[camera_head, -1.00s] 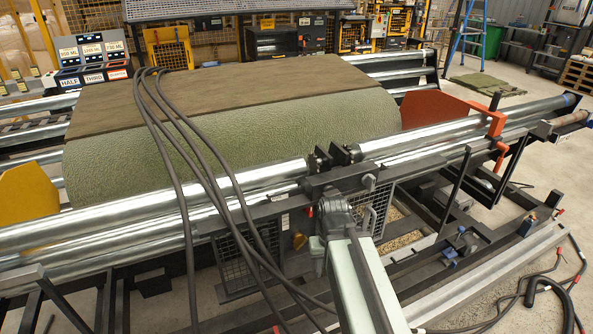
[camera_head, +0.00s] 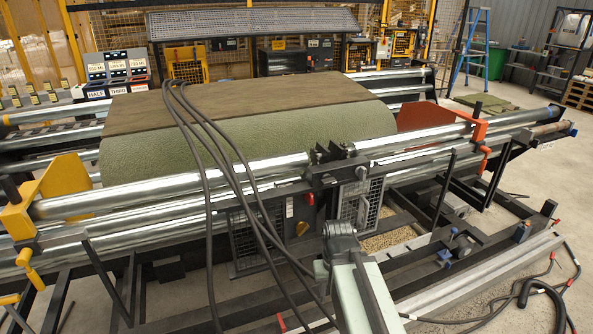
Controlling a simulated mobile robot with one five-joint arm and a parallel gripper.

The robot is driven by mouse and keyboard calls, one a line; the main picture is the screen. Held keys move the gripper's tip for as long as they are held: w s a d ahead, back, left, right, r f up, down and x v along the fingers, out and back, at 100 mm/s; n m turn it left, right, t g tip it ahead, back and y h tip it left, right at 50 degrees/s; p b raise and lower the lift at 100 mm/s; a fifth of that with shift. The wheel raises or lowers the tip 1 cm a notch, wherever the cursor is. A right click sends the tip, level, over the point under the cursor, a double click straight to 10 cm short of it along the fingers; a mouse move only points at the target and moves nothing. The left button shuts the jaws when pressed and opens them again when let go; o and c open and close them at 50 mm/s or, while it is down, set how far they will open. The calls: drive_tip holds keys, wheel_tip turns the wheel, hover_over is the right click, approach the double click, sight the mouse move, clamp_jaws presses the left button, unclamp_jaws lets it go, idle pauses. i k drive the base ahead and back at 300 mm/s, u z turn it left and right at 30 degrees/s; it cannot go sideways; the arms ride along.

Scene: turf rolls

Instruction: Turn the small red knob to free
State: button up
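A small red knob (camera_head: 309,198) shows on the dark panel at the middle of the roller frame, just below the front rollers. It is small, and its setting and any lettering cannot be read. My pale green arm rises from the bottom edge and ends in a grey joint a little below and right of the red knob, with a visible gap between. The fingers of my gripper cannot be made out, and nothing held is seen.
Dark hoses (camera_head: 215,180) hang over the green turf roll (camera_head: 270,132) and down left of the panel. A wire mesh guard (camera_head: 358,202) stands right of the panel. A yellow clamp (camera_head: 40,205) and an orange-red plate (camera_head: 425,115) flank the roll. Cables (camera_head: 530,290) lie on the floor at right.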

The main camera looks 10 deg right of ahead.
sight(309, 195)
drive_tip(key=u, duration=0.1)
drive_tip(key=i, duration=0.9)
drive_tip(key=z, duration=0.1)
drive_tip(key=k, duration=1)
drive_tip(key=z, duration=0.25)
drive_tip(key=i, duration=0.8)
drive_tip(key=u, duration=1.05)
